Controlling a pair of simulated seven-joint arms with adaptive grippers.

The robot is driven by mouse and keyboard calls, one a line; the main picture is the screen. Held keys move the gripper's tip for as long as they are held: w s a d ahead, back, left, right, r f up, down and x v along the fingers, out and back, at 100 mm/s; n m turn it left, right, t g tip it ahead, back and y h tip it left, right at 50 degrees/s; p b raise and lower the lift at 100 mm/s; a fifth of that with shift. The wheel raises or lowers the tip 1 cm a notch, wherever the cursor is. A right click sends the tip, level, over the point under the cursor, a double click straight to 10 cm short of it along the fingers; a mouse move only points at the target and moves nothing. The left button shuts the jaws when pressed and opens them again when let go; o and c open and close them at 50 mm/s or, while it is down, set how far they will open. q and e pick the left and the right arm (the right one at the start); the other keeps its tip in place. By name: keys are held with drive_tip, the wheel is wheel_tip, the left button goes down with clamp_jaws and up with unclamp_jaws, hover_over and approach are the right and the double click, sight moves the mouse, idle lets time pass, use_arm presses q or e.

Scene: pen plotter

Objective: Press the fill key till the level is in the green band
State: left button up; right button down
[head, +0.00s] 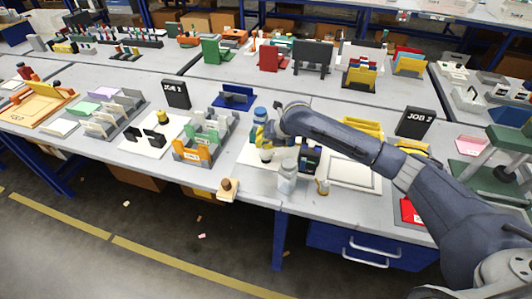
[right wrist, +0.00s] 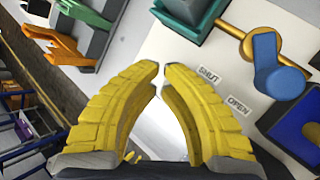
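My right gripper (head: 264,140) hangs over the pale station board (head: 247,158) at the front middle of the table. In the right wrist view its yellow fingers (right wrist: 161,68) come together at the tips, with a thin gap and nothing between them. A blue lever (right wrist: 277,66) on a gold fitting (right wrist: 262,28) lies to their right, beside the labels SHUT (right wrist: 208,75) and OPEN (right wrist: 237,103). A blue-capped part (head: 260,112) stands behind my gripper in the head view. I cannot make out the fill key or the green band. My left gripper is not in view.
A clear jar (head: 287,179) and a dark box (head: 311,157) stand close to my right gripper. A wooden block with a round knob (head: 227,186) sits at the table's front edge. Coloured file holders (head: 193,150) stand to the left.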

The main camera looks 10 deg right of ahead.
sight(263, 150)
drive_tip(key=shift+r, duration=2.4)
